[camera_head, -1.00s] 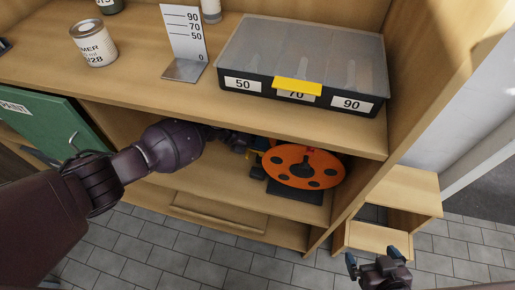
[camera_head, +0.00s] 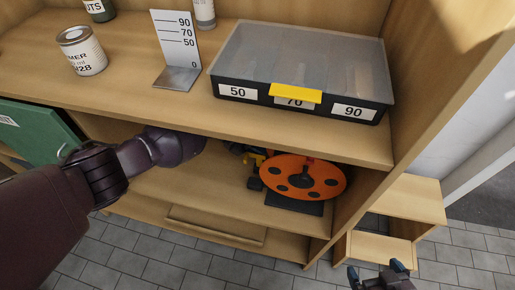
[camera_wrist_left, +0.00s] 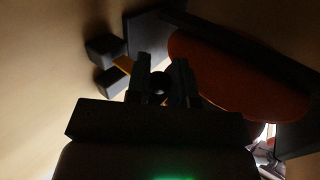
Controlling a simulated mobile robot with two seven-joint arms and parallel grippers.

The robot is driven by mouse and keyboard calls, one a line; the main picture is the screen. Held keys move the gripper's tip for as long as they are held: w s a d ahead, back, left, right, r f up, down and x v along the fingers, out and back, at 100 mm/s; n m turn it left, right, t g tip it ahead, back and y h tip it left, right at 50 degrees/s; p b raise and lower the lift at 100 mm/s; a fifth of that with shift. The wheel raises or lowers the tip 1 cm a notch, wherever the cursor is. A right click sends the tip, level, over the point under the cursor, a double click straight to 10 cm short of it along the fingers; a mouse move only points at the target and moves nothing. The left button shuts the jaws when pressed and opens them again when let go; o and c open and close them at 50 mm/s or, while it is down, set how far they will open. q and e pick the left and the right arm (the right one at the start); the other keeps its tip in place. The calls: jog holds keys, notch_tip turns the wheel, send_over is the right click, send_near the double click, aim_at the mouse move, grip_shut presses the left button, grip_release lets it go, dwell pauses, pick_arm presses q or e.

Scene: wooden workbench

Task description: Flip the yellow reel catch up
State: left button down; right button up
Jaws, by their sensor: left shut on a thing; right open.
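The orange reel (camera_head: 303,178) lies on a dark base on the shelf under the worktop. The yellow reel catch (camera_head: 258,158) shows as a small yellow piece at the reel's left side. My left gripper (camera_head: 245,152) reaches under the worktop edge and is shut at the catch; the worktop partly hides it. In the left wrist view the reel (camera_wrist_left: 225,72) is dark red and a yellow strip of the catch (camera_wrist_left: 122,64) shows beside my finger. That view is too dark to show the grip clearly. My right gripper (camera_head: 382,275) is open and empty at the bottom right.
A black organiser box (camera_head: 300,75) with a yellow latch (camera_head: 296,93) stands on the worktop (camera_head: 130,100). A scale stand (camera_head: 178,78), a can (camera_head: 82,50) and bottles are left of it. Dark blocks (camera_wrist_left: 104,50) sit near my left fingers. A green case (camera_head: 30,130) is at left.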

pick_arm(q)
jog(key=c, duration=1)
grip_release()
pick_arm(e)
jog(key=shift+s+f, duration=0.1)
jog(key=shift+s, duration=0.15)
jog(key=shift+s, duration=0.1)
pick_arm(q)
jog(key=p+v, duration=0.1)
jog(key=v, duration=0.9)
jog(key=shift+w+a+r+p, duration=0.1)
jog(key=shift+a+r+p, duration=0.1)
jog(key=shift+a+p, duration=0.15)
pick_arm(e)
jog(key=shift+w+a+r, duration=0.1)
jog(key=shift+w+r, duration=0.2)
jog(key=shift+r, duration=0.4)
jog(key=shift+r, duration=0.15)
